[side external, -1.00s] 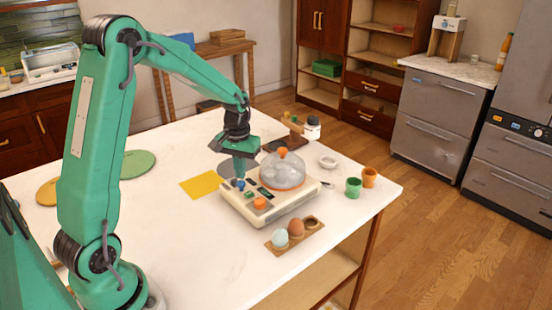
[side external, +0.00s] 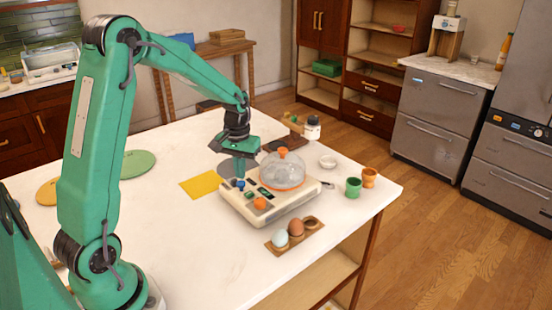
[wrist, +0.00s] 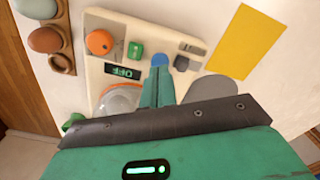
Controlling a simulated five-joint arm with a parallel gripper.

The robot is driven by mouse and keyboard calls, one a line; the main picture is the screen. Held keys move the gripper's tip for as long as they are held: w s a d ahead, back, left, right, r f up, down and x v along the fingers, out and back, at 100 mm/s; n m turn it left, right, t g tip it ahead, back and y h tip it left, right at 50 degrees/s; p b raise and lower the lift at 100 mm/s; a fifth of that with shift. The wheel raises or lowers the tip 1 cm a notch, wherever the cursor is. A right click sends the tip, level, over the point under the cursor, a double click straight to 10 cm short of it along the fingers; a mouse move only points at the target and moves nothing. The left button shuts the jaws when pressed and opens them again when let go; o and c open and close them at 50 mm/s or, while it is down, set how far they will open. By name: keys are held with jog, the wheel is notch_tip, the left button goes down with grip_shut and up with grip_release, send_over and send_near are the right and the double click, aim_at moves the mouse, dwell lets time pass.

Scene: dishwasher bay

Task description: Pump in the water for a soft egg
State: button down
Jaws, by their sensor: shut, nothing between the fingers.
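The egg cooker (side external: 270,207) is a cream base with a clear dome (side external: 282,168) that has an orange knob and orange rim. Its panel has an orange dial (wrist: 100,42), a green button (wrist: 135,50), a blue button (wrist: 159,60), a dark slider and a display reading OFF (wrist: 122,71). My gripper (side external: 239,176) is shut and empty, pointing down over the panel; in the wrist view its fingertips (wrist: 158,72) are right at the blue button. I cannot tell whether they press it. A pale blue egg (side external: 280,238) and a brown egg (side external: 296,228) sit in a wooden holder (side external: 311,222).
A yellow sheet (side external: 201,185) lies left of the cooker. A green cup (side external: 353,187), an orange cup (side external: 369,177), a white dish (side external: 328,161) and a white jar (side external: 313,128) stand to its right and behind.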

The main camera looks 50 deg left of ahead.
jog(key=shift+f, duration=1.35)
dwell(0.8)
jog(key=shift+r, duration=1.35)
jog(key=shift+r, duration=0.1)
notch_tip(320, 180, up, 15)
dwell(1.5)
